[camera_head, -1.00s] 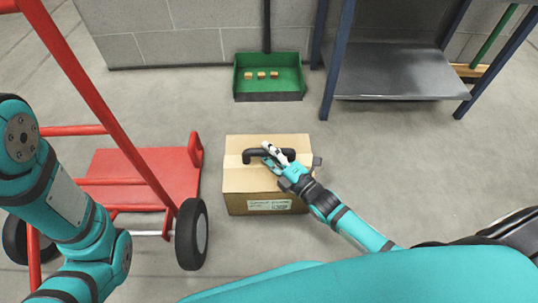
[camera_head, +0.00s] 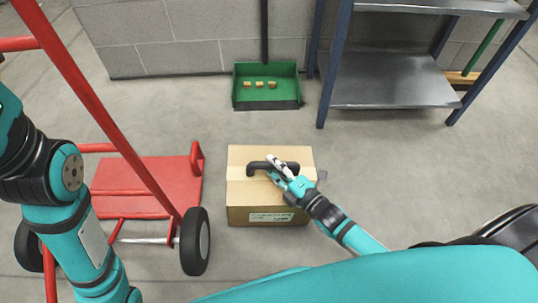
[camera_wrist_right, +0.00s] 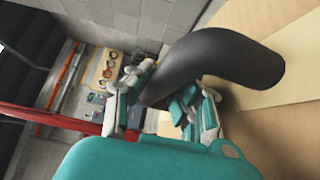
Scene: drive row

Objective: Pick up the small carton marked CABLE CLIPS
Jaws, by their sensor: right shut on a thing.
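A brown carton (camera_head: 240,190) with pale tape, a black top handle (camera_head: 258,166) and a white label (camera_head: 270,217) is at the middle of the head view. The label's print is too small to read. My right gripper (camera_head: 280,172) is shut on the right part of the handle. In the right wrist view, its fingers (camera_wrist_right: 165,103) are on either side of the thick black handle (camera_wrist_right: 225,58), with the carton top (camera_wrist_right: 290,50) beside it. I cannot tell whether the carton touches the floor. My left arm shows at the left, but its gripper is out of view.
A red hand truck (camera_head: 145,185) with black wheels stands close left of the carton. A green dustpan (camera_head: 267,93) with several small blocks lies behind, near the block wall. A blue-legged metal shelf (camera_head: 390,82) stands back right. Bare floor lies between these and the carton.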

